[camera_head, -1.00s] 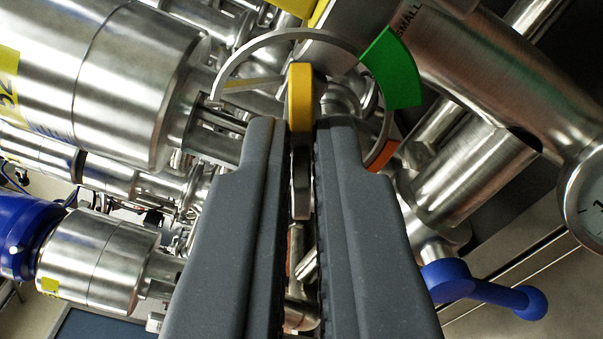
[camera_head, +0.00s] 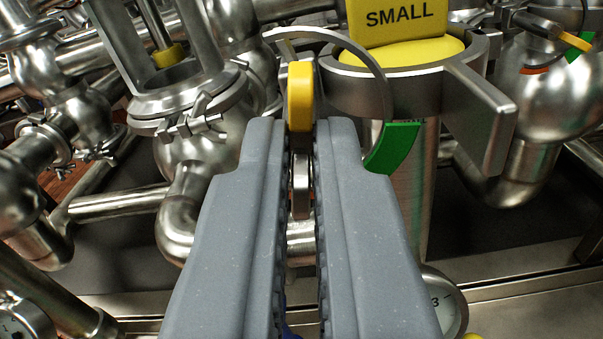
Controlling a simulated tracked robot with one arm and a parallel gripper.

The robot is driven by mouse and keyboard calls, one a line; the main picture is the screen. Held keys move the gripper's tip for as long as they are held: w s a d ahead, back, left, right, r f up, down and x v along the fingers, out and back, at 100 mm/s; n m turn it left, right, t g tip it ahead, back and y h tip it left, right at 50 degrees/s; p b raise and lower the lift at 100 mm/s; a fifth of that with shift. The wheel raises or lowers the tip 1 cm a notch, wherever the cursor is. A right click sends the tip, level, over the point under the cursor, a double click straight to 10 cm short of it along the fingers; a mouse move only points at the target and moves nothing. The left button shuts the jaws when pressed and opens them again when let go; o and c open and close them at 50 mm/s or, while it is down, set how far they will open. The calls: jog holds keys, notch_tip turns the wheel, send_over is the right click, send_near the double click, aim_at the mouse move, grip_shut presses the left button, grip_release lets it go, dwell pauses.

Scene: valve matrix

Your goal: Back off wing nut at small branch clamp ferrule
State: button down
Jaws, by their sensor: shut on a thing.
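My gripper (camera_head: 302,140) is shut on the wing nut (camera_head: 299,95), gripping it between its two grey fingers. The nut's yellow wing end sticks out past the fingertips, and a steel part of it shows in the narrow gap between them. A thin curved steel arc with a green segment (camera_head: 393,148) lies around and behind the nut. The small branch clamp ferrule (camera_head: 480,110) is a steel ring just right of the nut, around a yellow cap (camera_head: 400,52). A yellow sign (camera_head: 398,17) above reads SMALL. My fingers hide the lower part of the nut and arc.
Steel pipework and another clamp (camera_head: 185,115) crowd the left. A second yellow-tipped clamp part (camera_head: 575,40) with a round steel body stands at the right. A gauge (camera_head: 445,300) is partly hidden by my right finger.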

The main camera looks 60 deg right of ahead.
jog(key=shift+s+d+f+n+p, duration=0.2)
jog(key=shift+n+p, duration=0.15)
jog(key=shift+n, duration=0.45)
jog(key=c, duration=1.6)
grip_release()
jog(key=shift+n, duration=0.3)
jog(key=shift+w+a, duration=0.1)
jog(key=shift+a, duration=0.1)
jog(key=shift+a, duration=0.25)
jog(key=v, duration=1.3)
